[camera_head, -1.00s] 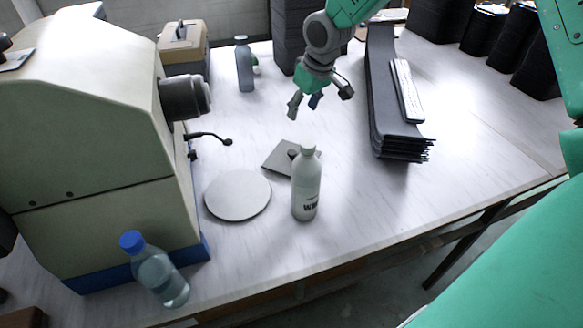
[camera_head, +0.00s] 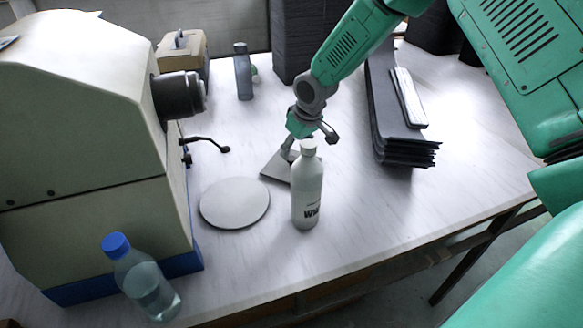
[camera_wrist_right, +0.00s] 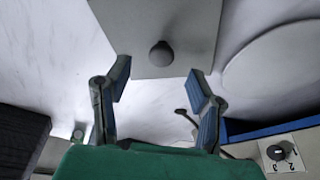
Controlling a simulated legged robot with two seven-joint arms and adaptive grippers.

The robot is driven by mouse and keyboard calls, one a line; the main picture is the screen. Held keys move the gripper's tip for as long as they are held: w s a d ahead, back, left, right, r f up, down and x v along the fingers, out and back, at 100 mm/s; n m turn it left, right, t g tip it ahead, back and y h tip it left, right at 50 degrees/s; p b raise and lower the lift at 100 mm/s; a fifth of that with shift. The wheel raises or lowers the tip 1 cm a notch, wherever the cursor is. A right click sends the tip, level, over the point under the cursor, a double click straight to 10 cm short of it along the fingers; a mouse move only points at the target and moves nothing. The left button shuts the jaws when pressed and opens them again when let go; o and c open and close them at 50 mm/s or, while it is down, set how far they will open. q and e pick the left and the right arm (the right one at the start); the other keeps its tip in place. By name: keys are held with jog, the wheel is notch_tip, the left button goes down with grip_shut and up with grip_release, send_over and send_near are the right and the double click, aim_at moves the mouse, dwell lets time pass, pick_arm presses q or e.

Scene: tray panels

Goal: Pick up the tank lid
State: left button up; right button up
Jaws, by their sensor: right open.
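The tank lid is a flat grey square plate (camera_head: 274,167) with a dark round knob, lying on the table behind the white bottle (camera_head: 306,190). The bottle hides part of it in the head view. In the right wrist view the plate (camera_wrist_right: 190,25) and its knob (camera_wrist_right: 161,54) show clearly. My right gripper (camera_head: 293,150) is just above the plate, partly hidden by the bottle's cap. In the right wrist view the gripper (camera_wrist_right: 158,68) is open, with the knob ahead between its fingers and nothing held. My left gripper is not in view.
A grey round disc (camera_head: 234,203) lies left of the bottle. A large beige machine (camera_head: 85,120) stands at the left, with a blue-capped water bottle (camera_head: 145,284) before it. Stacked dark panels (camera_head: 392,110) stand at the right. The right front table is clear.

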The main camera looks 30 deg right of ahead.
aim_at(292, 158)
jog(key=x, duration=0.5)
jog(key=shift+s, duration=0.1)
jog(key=shift+r, duration=0.1)
grip_shut()
jog(key=shift+r, duration=0.1)
